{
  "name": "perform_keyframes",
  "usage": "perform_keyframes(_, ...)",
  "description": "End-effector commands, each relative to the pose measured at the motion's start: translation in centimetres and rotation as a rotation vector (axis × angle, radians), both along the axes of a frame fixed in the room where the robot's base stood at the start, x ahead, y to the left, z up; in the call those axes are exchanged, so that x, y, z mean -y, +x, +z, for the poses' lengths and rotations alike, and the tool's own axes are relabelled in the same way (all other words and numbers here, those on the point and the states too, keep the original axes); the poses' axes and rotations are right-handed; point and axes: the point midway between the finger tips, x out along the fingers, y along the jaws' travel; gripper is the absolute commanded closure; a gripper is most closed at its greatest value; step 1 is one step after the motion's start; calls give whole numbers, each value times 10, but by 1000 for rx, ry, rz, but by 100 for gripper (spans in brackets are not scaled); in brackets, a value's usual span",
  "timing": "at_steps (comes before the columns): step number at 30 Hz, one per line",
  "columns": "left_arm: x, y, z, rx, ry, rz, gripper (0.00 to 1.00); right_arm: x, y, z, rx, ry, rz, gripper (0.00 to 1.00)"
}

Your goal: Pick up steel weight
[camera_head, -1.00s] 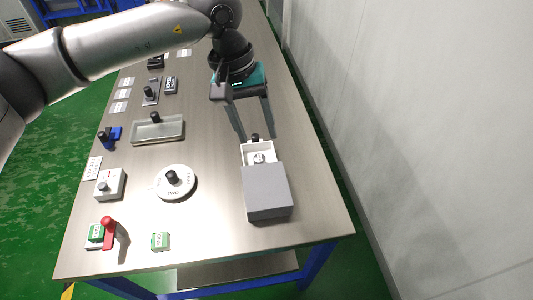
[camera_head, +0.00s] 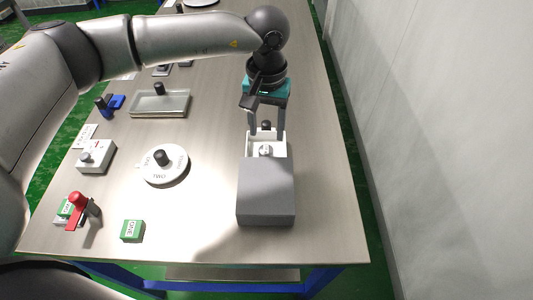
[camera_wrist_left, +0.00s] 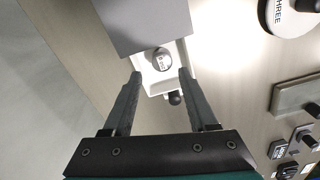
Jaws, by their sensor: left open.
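The steel weight (camera_head: 265,150) is a small, shiny, round piece lying in the white open drawer (camera_head: 282,146) of a grey box (camera_head: 266,190). In the left wrist view the weight (camera_wrist_left: 162,59) shows dark marks on its top, too small to read surely. My left gripper (camera_head: 266,131) is open and empty, pointing down over the drawer. In the left wrist view its fingertips (camera_wrist_left: 160,75) lie on either side of the drawer, with the weight between and just beyond them. A black knob (camera_wrist_left: 175,98) is at the drawer's outer end. My right gripper is not in view.
A white dial (camera_head: 165,164) with a black knob stands left of the box. A green block (camera_head: 132,230), a red-handled lever (camera_head: 77,200), a white switch box (camera_head: 96,157) and a shallow glassy tray (camera_head: 160,104) are farther left. The table right of the box is clear.

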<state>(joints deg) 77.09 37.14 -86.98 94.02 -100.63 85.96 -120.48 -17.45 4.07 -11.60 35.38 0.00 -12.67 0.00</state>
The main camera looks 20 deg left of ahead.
Motion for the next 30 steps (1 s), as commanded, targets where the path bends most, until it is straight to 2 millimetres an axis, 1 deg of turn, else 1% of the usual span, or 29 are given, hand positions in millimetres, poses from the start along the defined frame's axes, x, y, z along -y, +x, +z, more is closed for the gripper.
perform_keyframes(1,0,-1,-10,-3,1,0,42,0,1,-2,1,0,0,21)
perform_keyframes(3,0,0,-18,-2,0,-1,42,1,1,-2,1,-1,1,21)
perform_keyframes(11,-1,0,-32,-1,0,1,42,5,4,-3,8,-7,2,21)
perform_keyframes(14,-2,1,-45,-3,1,1,42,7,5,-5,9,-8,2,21)
perform_keyframes(18,-3,2,-67,-2,0,0,42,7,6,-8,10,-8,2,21)
perform_keyframes(21,-3,2,-77,-2,0,-1,42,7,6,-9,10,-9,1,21)
perform_keyframes(27,-3,2,-77,0,-1,0,42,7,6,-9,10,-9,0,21)
perform_keyframes(28,-3,2,-77,0,-1,0,43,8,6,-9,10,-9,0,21)
perform_keyframes(30,-3,2,-77,0,-1,0,50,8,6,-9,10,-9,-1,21)
